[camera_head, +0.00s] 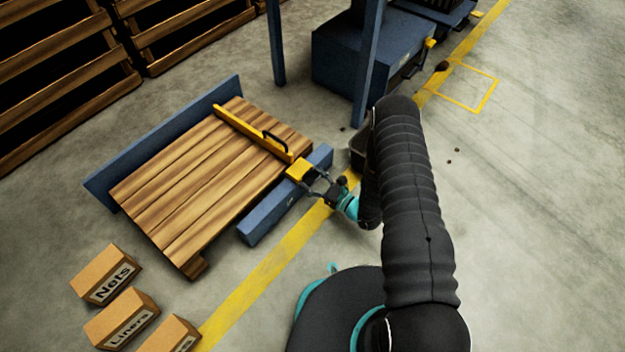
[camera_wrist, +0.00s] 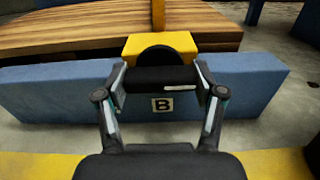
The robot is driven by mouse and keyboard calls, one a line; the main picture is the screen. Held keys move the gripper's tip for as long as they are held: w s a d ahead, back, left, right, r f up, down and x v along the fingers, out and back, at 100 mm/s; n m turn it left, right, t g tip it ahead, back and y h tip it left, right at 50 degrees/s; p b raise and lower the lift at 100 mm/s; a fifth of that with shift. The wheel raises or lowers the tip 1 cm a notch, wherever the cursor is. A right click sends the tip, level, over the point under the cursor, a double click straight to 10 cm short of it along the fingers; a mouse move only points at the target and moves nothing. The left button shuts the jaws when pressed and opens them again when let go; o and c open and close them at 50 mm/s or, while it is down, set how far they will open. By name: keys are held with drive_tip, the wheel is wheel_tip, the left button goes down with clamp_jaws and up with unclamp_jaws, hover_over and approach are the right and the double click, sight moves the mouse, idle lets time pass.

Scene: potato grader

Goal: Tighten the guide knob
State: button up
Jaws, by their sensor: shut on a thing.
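The guide knob (camera_wrist: 160,77) is black and round, set against a yellow block (camera_wrist: 188,42) on a blue rail (camera_wrist: 60,92). My gripper (camera_wrist: 160,80) is shut on the knob, with one finger at each side of it. A label with the letter B (camera_wrist: 162,104) shows on the rail below the knob. In the head view my gripper (camera_head: 312,186) reaches from the right to the yellow block (camera_head: 299,170) on the blue rail (camera_head: 262,221). The knob itself is hard to make out there.
A taller blue fence (camera_head: 150,150) stands along the pallet's far side. Cardboard boxes (camera_head: 107,272) lie at the lower left. A blue machine (camera_head: 350,55) with a post stands behind. A dark bin (camera_head: 358,158) is beside my arm. The floor at right is mostly clear.

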drive_tip(key=o, duration=1.1)
drive_tip(key=shift+o, duration=0.2)
drive_tip(key=v, duration=1.2)
